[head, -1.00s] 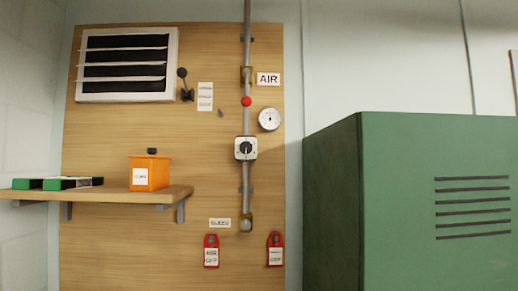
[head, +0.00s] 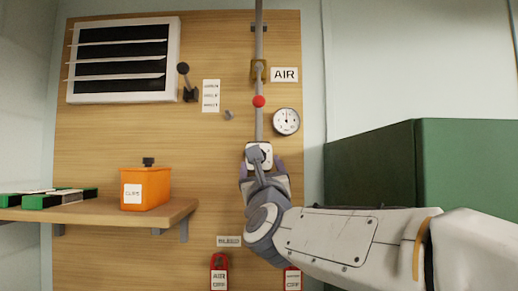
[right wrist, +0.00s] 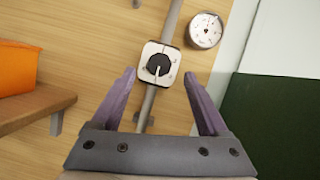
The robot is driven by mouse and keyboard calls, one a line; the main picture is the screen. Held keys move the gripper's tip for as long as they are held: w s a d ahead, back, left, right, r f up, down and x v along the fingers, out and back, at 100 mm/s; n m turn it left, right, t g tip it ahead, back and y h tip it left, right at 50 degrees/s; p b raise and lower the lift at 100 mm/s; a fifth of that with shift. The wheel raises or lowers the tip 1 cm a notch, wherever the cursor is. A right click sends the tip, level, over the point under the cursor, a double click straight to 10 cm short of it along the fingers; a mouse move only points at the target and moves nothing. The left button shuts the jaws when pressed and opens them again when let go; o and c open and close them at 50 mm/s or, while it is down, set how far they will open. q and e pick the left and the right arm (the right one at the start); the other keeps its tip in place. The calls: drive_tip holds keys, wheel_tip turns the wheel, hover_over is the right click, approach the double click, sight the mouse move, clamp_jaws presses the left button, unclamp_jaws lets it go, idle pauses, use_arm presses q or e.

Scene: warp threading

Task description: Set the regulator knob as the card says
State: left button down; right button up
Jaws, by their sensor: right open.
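The regulator knob is a black round knob (right wrist: 158,65) on a white square plate (right wrist: 148,54), set on the vertical grey pipe. In the head view the plate (head: 259,149) shows, with my right gripper (head: 262,163) in front of its lower part. In the right wrist view my right gripper (right wrist: 160,88) is open, its two purple fingers apart below and either side of the knob, with nothing between them. A white card (head: 211,96) with several lines hangs on the board left of the pipe; its text is too small to read. My left gripper is not in view.
A gauge (head: 286,121) and an AIR sign (head: 285,74) are right of the pipe. A red ball (head: 259,101) is above the knob. A shelf (head: 176,214) holds an orange bin (head: 145,189). A green cabinet (head: 465,165) stands at right.

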use_arm(q)
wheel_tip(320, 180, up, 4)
drive_tip(key=p, duration=0.2)
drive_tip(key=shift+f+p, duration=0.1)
drive_tip(key=shift+p, duration=0.3)
use_arm(e)
drive_tip(key=x, duration=0.5)
drive_tip(key=shift+w, duration=0.2)
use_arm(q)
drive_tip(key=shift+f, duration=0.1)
use_arm(e)
clamp_jaws()
